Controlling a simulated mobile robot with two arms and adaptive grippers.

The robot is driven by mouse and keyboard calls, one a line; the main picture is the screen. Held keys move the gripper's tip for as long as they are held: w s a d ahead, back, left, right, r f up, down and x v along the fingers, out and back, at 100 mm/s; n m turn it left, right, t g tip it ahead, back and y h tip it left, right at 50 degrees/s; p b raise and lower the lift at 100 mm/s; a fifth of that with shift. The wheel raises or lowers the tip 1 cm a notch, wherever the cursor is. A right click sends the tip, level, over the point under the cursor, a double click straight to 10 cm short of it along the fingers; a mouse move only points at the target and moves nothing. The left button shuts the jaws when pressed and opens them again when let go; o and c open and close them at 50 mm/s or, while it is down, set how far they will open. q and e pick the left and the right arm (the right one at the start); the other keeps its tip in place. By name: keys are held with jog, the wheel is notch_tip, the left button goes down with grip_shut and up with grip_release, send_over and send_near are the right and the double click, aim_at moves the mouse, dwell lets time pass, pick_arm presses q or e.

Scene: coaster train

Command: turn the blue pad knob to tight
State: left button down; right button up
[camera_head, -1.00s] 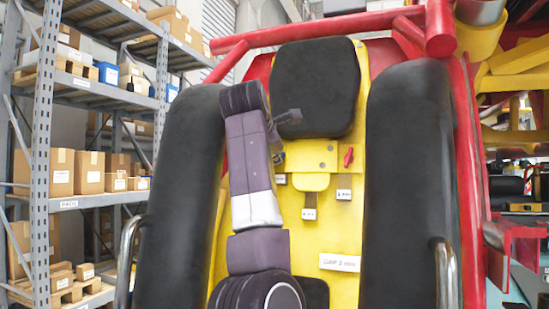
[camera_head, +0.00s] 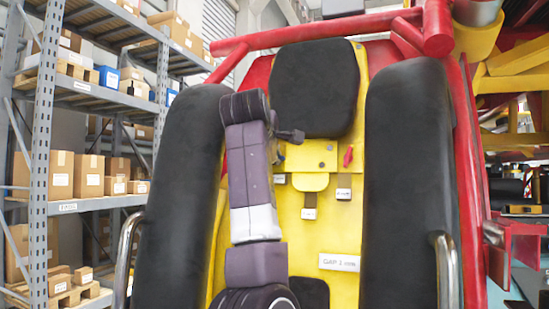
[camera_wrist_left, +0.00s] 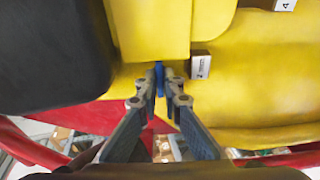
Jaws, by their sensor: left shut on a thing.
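The blue pad knob (camera_wrist_left: 159,72) shows as a small blue piece at the edge of the yellow panel in the left wrist view. My left gripper (camera_wrist_left: 160,88) is shut on it, with both fingertips close against its sides. In the head view my left arm (camera_head: 251,180) stands upright in front of the yellow seat back (camera_head: 330,235) and hides the blue knob. A white sign (camera_head: 339,262) low on the seat back appears to read "GAP 1 mm". My right gripper is not in view.
A red knob (camera_head: 348,156) sits right of my arm. Small white tags (camera_head: 309,213) are on the yellow panel. A black headrest (camera_head: 315,88) is above, with black side pads (camera_head: 408,180) flanking the seat. Shelving with boxes (camera_head: 88,175) stands at left.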

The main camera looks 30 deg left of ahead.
pick_arm(q)
jog(key=c, duration=2.1)
grip_release()
jog(key=shift+w, duration=0.1)
jog(key=v, duration=1.2)
